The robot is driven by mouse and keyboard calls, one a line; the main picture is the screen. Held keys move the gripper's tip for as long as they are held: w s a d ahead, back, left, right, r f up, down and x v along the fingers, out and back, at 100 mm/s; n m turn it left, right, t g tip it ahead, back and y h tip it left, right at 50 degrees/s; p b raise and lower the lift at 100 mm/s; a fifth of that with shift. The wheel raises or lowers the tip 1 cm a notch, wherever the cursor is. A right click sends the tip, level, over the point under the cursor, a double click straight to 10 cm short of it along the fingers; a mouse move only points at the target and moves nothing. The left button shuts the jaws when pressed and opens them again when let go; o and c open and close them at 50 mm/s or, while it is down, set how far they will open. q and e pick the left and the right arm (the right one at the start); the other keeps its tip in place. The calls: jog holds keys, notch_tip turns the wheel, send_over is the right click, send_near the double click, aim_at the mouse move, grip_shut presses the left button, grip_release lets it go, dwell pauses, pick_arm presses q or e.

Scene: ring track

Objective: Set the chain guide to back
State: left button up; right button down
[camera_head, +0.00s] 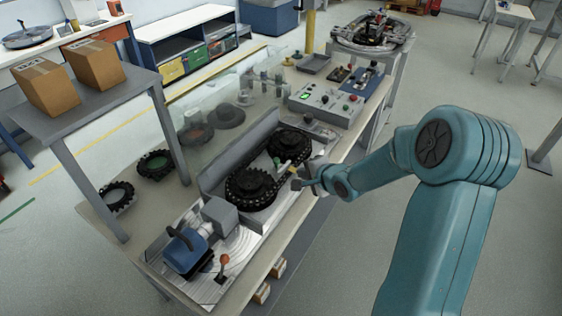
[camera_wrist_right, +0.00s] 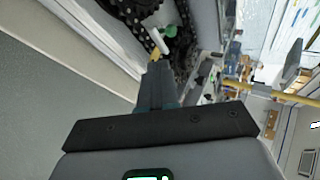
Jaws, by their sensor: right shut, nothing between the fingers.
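The chain track has two dark toothed sprockets, a near one (camera_head: 250,187) and a far one (camera_head: 290,142), with a black chain around them. Between them is a small pale guide lever (camera_head: 284,168) with green and yellow parts. I take it for the chain guide; its exact setting is too small to tell. In the right wrist view the white lever (camera_wrist_right: 159,41) shows beside a green knob (camera_wrist_right: 170,31), with a yellow tip (camera_wrist_right: 155,54). My right gripper (camera_head: 297,184) is shut and empty, close to the yellow tip; it also shows in the wrist view (camera_wrist_right: 157,72). I cannot tell whether they touch. My left gripper is out of view.
A blue motor unit (camera_head: 187,251) and a small orange-knobbed lever (camera_head: 223,262) stand at the bench's near end. A control box (camera_head: 327,103) with buttons stands beyond the sprockets. A clear panel (camera_head: 222,95) runs along the far side. Cardboard boxes (camera_head: 95,63) sit on a shelf at left.

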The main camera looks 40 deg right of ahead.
send_near(275, 162)
jog(key=f, duration=0.1)
jog(key=d+f, duration=0.1)
jog(key=f, duration=0.1)
jog(key=shift+f+p, duration=0.25)
jog(key=shift+p, duration=0.05)
jog(key=w, duration=0.2)
jog(key=w+p, duration=0.1)
jog(key=w, duration=0.1)
jog(key=shift+d+f, duration=0.3)
jog(key=shift+w+d+f, duration=0.1)
jog(key=shift+w, duration=0.35)
jog(key=shift+w+a+f, duration=0.1)
jog(key=shift+w+a, duration=0.15)
jog(key=shift+w, duration=0.4)
jog(key=shift+a, duration=0.1)
